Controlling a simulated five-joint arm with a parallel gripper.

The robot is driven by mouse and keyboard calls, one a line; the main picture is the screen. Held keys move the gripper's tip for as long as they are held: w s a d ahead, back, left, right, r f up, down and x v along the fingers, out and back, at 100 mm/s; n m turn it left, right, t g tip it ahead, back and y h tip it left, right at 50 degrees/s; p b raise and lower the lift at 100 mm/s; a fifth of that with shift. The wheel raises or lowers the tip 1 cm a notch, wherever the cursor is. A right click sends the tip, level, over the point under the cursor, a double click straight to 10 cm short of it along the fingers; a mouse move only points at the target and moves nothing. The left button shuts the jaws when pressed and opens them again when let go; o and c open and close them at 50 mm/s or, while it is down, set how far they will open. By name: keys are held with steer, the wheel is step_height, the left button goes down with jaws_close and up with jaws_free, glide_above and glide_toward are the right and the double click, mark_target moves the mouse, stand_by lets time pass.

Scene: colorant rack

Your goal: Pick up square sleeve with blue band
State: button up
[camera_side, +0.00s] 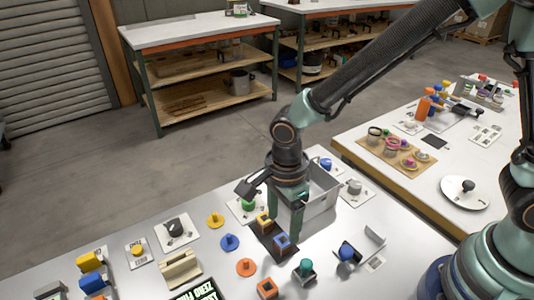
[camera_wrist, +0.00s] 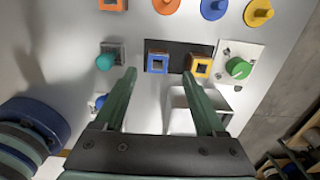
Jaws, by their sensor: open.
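The square sleeve with the blue band (camera_side: 283,250) stands upright on a black rack plate (camera_side: 264,240), with a dark square opening on top. It also shows in the wrist view (camera_wrist: 157,71), between and just beyond my fingertips. A similar sleeve with a yellow band (camera_side: 264,223) stands beside it on the plate and also shows in the wrist view (camera_wrist: 202,74). My gripper (camera_side: 284,229) is open and empty, pointing down over the blue-banded sleeve. In the wrist view its fingertips (camera_wrist: 159,76) are spread on either side of that sleeve; contact cannot be seen.
An orange square sleeve (camera_side: 267,289) stands near the front. A teal knob (camera_side: 306,267) is right of the plate, and a green knob (camera_wrist: 239,68) is on a white card. A grey bin (camera_side: 322,196) stands behind my gripper. Blue and orange discs lie left.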

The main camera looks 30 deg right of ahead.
mark_target(283, 240)
steer(key=shift+s+f, duration=0.2)
steer(key=shift+f, duration=2.85)
jaws_close()
